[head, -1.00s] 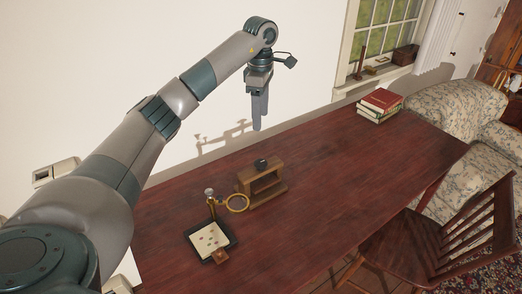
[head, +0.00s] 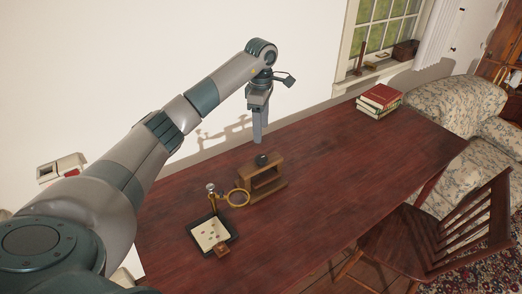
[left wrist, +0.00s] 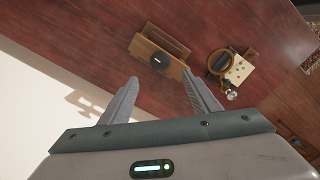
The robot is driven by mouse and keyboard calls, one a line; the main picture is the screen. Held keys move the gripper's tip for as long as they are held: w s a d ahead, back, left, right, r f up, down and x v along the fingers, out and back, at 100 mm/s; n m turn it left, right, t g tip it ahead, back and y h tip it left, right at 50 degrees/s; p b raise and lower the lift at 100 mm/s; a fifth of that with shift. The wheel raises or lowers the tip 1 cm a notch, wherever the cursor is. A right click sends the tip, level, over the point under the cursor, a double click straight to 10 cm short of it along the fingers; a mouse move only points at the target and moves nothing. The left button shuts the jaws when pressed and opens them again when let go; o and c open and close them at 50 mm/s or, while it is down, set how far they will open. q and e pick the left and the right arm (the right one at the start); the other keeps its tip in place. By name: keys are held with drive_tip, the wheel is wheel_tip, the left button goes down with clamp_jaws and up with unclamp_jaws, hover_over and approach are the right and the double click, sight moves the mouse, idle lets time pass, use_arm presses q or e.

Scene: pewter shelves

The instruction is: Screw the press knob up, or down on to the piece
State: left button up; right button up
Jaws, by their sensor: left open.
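The wooden press (head: 265,171) stands on the dark red table as an open frame. My left gripper (head: 259,141) points down, behind and above the press in the head view. Its two fingers (left wrist: 160,78) are apart with nothing between them, and they do not touch the knob. Whether a piece lies inside the press is too small to tell. My right gripper is out of view.
A brass-ringed magnifier (head: 247,201) stands close to the press, beside a dark tray (head: 192,242) with a pale sheet. Several books (head: 380,98) are stacked at the far end. A wall runs behind the table. The table right of the press is clear.

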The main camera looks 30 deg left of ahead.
sight(261, 157)
use_arm(q)
wheel_tip(261, 157, down, 10)
drive_tip(key=p, duration=0.3)
drive_tip(key=shift+r, duration=0.1)
drive_tip(key=shift+f, duration=0.7)
drive_tip(key=c, duration=1.1)
